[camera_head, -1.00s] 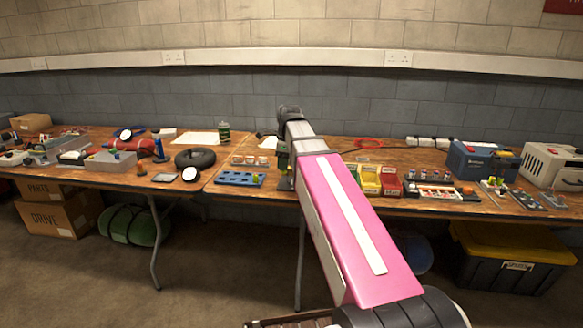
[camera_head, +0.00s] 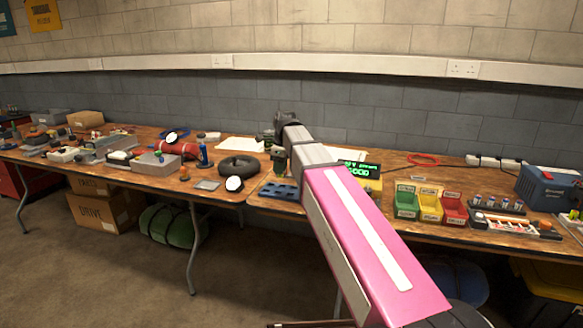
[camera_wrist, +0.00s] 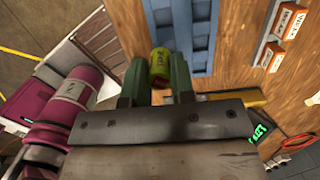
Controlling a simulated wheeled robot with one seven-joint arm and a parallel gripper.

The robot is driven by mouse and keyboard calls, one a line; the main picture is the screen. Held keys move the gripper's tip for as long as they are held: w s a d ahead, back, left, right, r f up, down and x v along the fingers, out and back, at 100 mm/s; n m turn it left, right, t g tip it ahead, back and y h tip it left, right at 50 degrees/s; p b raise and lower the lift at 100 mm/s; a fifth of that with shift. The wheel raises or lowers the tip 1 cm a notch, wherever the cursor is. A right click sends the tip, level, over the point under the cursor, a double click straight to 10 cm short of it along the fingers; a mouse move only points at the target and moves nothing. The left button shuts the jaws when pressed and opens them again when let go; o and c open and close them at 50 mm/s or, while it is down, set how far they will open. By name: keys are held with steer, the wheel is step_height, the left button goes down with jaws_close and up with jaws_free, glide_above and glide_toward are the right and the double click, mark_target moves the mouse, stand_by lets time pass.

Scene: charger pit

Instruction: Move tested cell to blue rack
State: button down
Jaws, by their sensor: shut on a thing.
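My gripper (camera_wrist: 158,80) has green fingers and is shut on a yellow-green cell (camera_wrist: 160,62) with dark marks on its label. In the head view my gripper (camera_head: 279,168) is over the bench, close to the blue rack (camera_head: 274,193); my arm hides part of the rack. In the wrist view the blue rack (camera_wrist: 203,40) runs up from the fingers, and the held cell is beside its lower left edge in the picture. I cannot tell its height above the bench. A yellow tester (camera_head: 372,187) with a green lit display is right of my gripper.
Green, yellow and red bins (camera_head: 430,206) stand right of the tester, with a dark holder of cells (camera_head: 497,206) beyond. A black ring (camera_head: 239,166) and a white mouse-like object (camera_head: 234,184) lie left of the rack. Orange-and-white labelled boxes (camera_wrist: 288,20) are near the rack.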

steer(key=shift+w+a+f, duration=0.15)
steer(key=shift+a+f, duration=0.05)
steer(key=shift+f, duration=0.9)
steer(key=shift+w+a+f, duration=0.2)
steer(key=shift+f, duration=0.95)
steer(key=shift+w+a+f, duration=0.15)
steer(key=shift+a+f, duration=0.05)
steer(key=shift+f, duration=0.9)
steer(key=shift+f, duration=1)
steer(key=c, duration=0.9)
jaws_free()
step_height(320, 180, up, 7)
